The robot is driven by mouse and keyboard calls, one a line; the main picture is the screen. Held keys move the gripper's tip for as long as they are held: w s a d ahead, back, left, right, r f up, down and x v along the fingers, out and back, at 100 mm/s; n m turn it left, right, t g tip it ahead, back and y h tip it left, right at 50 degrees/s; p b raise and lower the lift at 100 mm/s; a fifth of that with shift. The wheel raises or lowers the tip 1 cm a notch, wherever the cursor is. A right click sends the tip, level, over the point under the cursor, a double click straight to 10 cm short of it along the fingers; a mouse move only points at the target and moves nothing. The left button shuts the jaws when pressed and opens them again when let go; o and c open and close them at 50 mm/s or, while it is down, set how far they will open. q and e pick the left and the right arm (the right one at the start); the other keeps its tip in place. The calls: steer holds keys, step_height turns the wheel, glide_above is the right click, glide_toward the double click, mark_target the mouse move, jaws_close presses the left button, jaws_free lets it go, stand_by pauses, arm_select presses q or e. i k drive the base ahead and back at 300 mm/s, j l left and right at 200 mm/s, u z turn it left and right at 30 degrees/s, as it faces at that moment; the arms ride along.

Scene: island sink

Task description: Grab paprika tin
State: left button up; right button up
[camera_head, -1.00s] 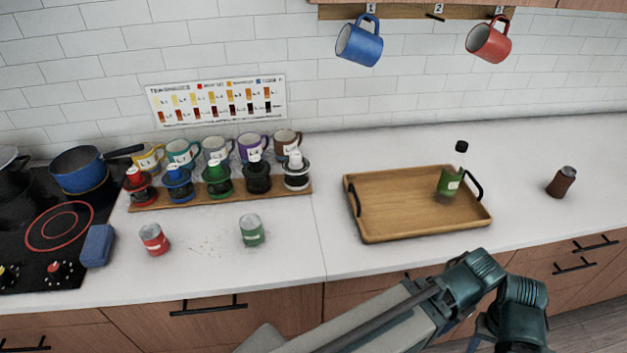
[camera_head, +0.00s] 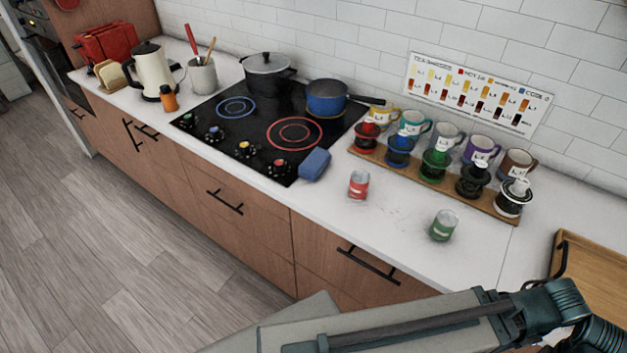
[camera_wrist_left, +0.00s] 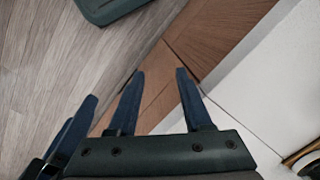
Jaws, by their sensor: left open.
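A small red tin (camera_head: 358,185) with a pale lid stands on the white counter in the head view, right of the blue sponge; it may be the paprika tin, but its label is too small to read. A similar green tin (camera_head: 443,225) stands to its right, nearer the front edge. My left gripper (camera_wrist_left: 160,72) is open and empty in the left wrist view, over the cabinet fronts and floor beside the counter edge. Neither tin shows in that view. No gripper shows in the head view; only an arm link crosses its lower right.
A wooden rack (camera_head: 432,181) with several coloured drippers stands behind the tins, with mugs behind it. A blue sponge (camera_head: 314,164) lies beside the black cooktop (camera_head: 262,150). A wooden tray (camera_head: 590,278) is at the right. The counter front between the tins is clear.

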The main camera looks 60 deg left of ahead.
mark_target(359, 178)
steer(key=u, duration=1.25)
steer(key=l+u, duration=0.1)
steer(key=u, duration=0.25)
steer(key=l+u, duration=0.1)
steer(key=u, duration=0.2)
steer(key=k+j+z, duration=0.25)
steer(key=j+z, duration=0.2)
steer(key=k+j+z, duration=0.25)
steer(key=z, duration=0.25)
